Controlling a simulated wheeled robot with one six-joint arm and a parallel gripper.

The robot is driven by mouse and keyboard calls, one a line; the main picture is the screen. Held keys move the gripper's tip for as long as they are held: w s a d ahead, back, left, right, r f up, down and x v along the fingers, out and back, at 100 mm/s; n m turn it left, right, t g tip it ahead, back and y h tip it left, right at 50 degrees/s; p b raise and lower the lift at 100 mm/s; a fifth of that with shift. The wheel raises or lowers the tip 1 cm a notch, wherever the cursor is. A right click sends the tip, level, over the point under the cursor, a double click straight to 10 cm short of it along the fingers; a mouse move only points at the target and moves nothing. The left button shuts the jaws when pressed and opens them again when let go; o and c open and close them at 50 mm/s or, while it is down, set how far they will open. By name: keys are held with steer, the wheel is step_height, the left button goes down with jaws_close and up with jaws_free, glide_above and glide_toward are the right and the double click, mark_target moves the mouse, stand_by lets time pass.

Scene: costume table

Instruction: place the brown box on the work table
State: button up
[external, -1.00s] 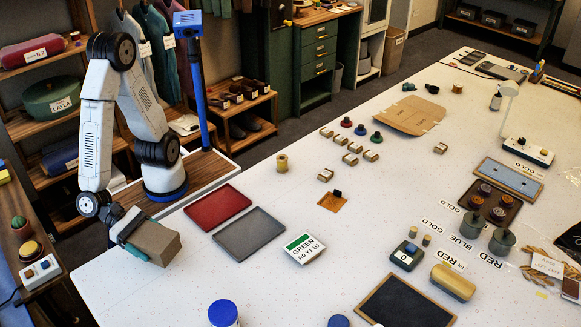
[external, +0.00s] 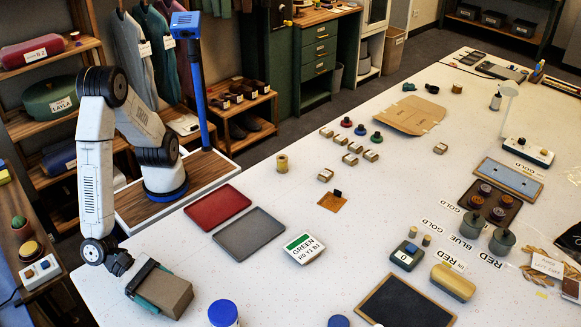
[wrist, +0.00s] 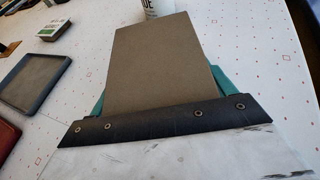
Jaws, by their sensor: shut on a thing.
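The brown box (external: 163,292) is held in my gripper (external: 148,287), low at the near left end of the white work table (external: 290,215). In the wrist view the brown box (wrist: 165,65) fills the middle, with the green fingers (wrist: 222,80) showing at both its sides. My gripper is shut on it. I cannot tell whether the box's underside touches the table.
A grey tray (external: 248,235) and a red tray (external: 217,206) lie beyond the box. A blue-lidded container (external: 223,313) stands just right of it. Bare tabletop shows between the box and the grey tray.

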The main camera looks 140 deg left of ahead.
steer(key=shift+f, duration=0.2)
steer(key=o, duration=1)
